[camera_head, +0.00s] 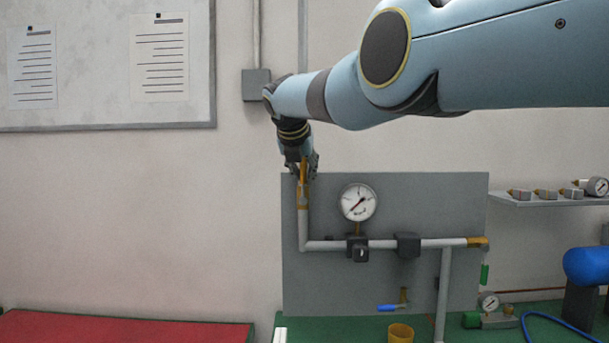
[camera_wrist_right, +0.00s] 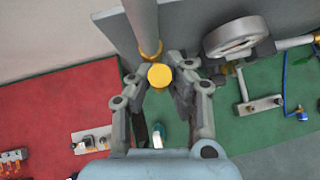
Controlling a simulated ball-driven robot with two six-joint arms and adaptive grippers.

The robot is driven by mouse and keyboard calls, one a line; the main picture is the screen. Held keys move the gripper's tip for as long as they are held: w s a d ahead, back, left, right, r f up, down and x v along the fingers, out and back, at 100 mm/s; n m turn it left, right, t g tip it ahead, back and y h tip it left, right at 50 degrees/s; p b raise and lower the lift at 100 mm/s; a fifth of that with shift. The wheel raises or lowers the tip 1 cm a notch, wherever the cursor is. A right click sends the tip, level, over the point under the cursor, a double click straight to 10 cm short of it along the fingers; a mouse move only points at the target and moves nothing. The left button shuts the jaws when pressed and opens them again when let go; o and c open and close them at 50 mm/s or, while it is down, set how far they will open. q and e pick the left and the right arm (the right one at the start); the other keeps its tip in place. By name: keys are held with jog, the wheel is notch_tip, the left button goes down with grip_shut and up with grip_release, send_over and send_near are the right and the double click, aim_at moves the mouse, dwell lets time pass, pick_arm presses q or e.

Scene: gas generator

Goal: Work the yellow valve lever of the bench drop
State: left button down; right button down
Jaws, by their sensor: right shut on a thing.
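The yellow valve lever (camera_head: 303,172) stands upright at the top left of the grey pipework on the panel. In the right wrist view its round yellow end (camera_wrist_right: 160,76) lies between the fingers. My right gripper (camera_head: 302,166) reaches down from above and is shut on the lever; its fingers also show in the right wrist view (camera_wrist_right: 159,88). A brass fitting (camera_head: 303,199) joins the lever's lower end to the vertical pipe (camera_head: 303,226). My left gripper is not in view.
A pressure gauge (camera_head: 358,202) sits on the panel (camera_head: 440,205), right of the lever. A green lever (camera_head: 485,274) and a blue lever (camera_head: 387,308) hang lower down. A yellow cup (camera_head: 400,333) stands on the green bench. A red bench top (camera_head: 120,328) is at left.

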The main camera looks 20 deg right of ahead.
jog(key=c, duration=1.2)
grip_release()
jog(key=shift+w+a+r, duration=0.1)
jog(key=shift+a, duration=0.25)
jog(key=shift+c, duration=0.2)
jog(key=shift+d, duration=0.15)
jog(key=shift+v, duration=1.15)
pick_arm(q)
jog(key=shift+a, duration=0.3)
pick_arm(e)
jog(key=v, duration=0.9)
jog(key=shift+s+a+r, duration=0.15)
jog(key=shift+s+a, duration=0.1)
